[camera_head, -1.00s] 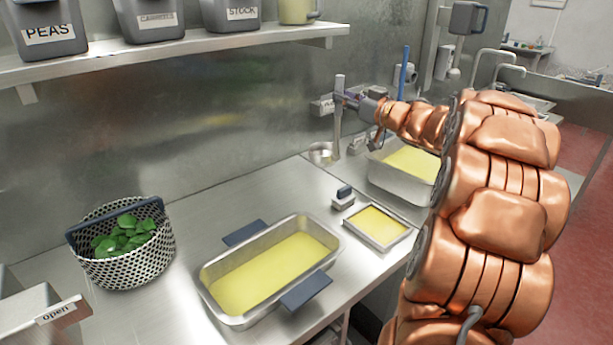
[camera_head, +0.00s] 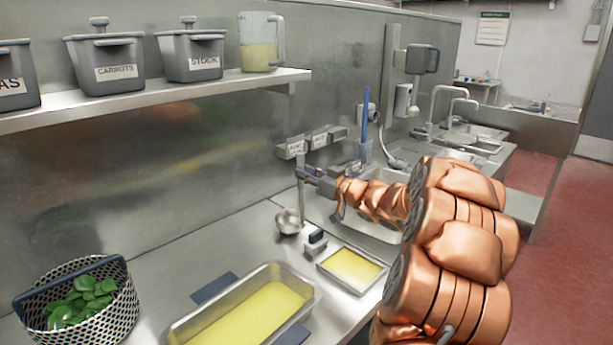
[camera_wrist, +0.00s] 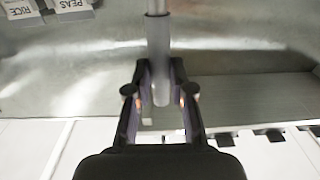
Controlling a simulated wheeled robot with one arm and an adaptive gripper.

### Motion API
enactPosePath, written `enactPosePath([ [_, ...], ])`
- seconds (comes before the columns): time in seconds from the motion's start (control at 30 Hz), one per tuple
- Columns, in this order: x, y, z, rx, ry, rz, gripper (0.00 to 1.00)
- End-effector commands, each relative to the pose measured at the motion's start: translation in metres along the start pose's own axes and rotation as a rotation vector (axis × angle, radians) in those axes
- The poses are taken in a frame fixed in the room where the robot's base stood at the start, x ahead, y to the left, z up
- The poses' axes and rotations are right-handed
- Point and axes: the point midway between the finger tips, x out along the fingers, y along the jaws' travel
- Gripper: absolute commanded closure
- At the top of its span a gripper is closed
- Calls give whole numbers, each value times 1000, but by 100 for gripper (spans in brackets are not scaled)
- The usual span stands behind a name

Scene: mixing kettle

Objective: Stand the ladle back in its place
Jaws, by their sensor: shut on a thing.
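My gripper (camera_head: 316,180) is shut on the upright handle of the metal ladle (camera_head: 300,196). The ladle hangs with its round bowl (camera_head: 289,221) at the bottom, left of a small block with a dark top (camera_head: 316,242). I cannot tell whether the bowl touches the counter. In the wrist view, the fingers (camera_wrist: 161,98) are on either side of the grey handle (camera_wrist: 158,45); the bowl is out of sight. A rack with small labels (camera_head: 310,142) is on the back wall, just above my gripper in the picture; wrist-view labels read RICE and PEAS (camera_wrist: 70,6).
A large pan of yellow liquid (camera_head: 172,338) and a small yellow-filled tray (camera_head: 322,266) stand in front. A basket of green leaves (camera_head: 120,312) is at left. A shelf (camera_head: 150,97) with bins overhangs the counter. A blue-handled tool (camera_head: 365,115) stands behind my arm.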

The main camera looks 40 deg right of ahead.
Motion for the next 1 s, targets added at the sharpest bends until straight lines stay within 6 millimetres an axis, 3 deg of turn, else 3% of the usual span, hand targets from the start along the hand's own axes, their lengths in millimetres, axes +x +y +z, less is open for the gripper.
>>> enactPosePath([
  [0.47, 0, 0, 8, 1, 1, -1, 100],
  [0.5, 0, -1, 8, 0, 1, -1, 75],
  [0.7, 0, -1, 8, 1, 0, -1, 54],
  [1.0, 0, -1, 7, 1, 0, -1, 53],
])
